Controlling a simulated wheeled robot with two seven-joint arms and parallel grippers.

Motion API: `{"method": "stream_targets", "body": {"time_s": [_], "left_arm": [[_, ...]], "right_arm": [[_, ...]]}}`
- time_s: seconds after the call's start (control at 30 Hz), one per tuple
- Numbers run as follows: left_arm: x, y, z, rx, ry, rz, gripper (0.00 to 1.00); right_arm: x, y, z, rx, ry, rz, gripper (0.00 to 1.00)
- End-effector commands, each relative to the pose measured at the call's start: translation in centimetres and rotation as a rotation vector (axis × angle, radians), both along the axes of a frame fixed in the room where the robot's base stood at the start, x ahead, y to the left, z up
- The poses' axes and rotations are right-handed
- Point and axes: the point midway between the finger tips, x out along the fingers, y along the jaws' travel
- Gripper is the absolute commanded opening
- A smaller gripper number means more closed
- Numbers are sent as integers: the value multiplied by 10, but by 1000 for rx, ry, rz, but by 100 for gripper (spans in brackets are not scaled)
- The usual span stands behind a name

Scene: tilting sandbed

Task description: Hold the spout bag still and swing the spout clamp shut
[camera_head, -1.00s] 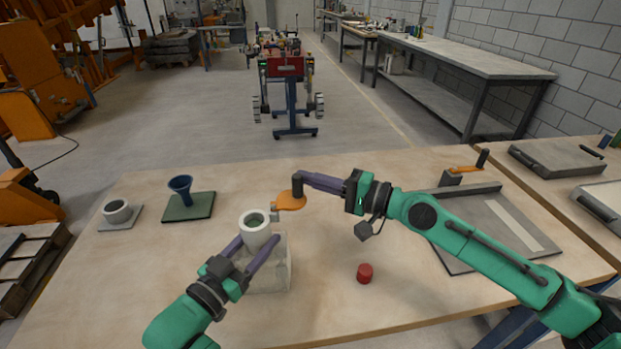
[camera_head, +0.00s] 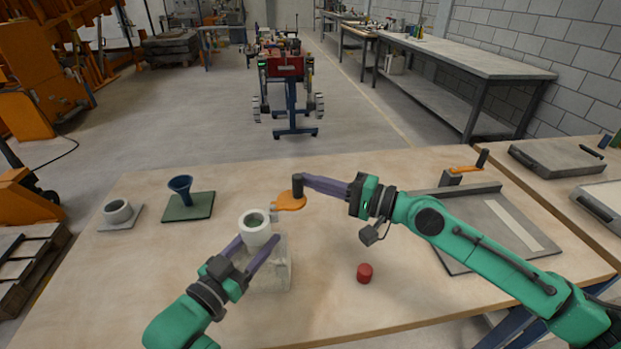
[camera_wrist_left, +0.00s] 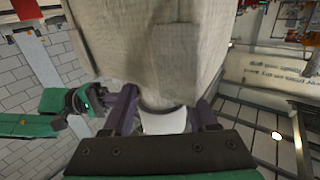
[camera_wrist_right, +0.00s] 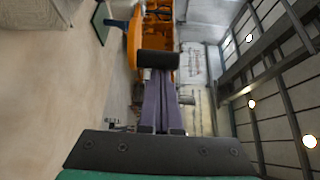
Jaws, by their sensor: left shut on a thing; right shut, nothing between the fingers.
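The spout bag (camera_head: 271,276) is a pale fabric block standing on the table, with a white ring-shaped spout (camera_head: 256,228) on top. My left gripper (camera_head: 259,241) is shut on the spout, one finger on each side. The left wrist view shows the bag (camera_wrist_left: 150,40) large, with the white spout (camera_wrist_left: 166,120) between the fingers. The orange spout clamp (camera_head: 288,202) sticks out to the right of the spout, with a dark upright handle (camera_head: 298,181). My right gripper (camera_head: 305,181) is shut and empty, its tips at the handle; whether they touch is unclear.
A blue funnel (camera_head: 180,187) on a green mat (camera_head: 190,209) and a grey ring (camera_head: 118,210) on a plate stand at left. A red cylinder (camera_head: 364,273) lies in front of my right arm. A grey tray (camera_head: 484,249) is at right.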

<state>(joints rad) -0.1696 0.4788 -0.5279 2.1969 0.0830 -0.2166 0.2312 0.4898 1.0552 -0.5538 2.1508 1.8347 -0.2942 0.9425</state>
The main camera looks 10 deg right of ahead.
Motion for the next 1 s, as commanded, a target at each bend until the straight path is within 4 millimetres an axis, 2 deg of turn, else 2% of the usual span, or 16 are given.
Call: {"method": "stream_targets", "body": {"time_s": [0.37, 1.0], "left_arm": [[0, 0, 1, -1, -2, 0, 0], [0, 0, 1, -2, -1, -1, 0]], "right_arm": [[-14, -2, -1, -1, 3, 5, 0], [-64, 4, -2, -4, 3, 3, 0]]}}
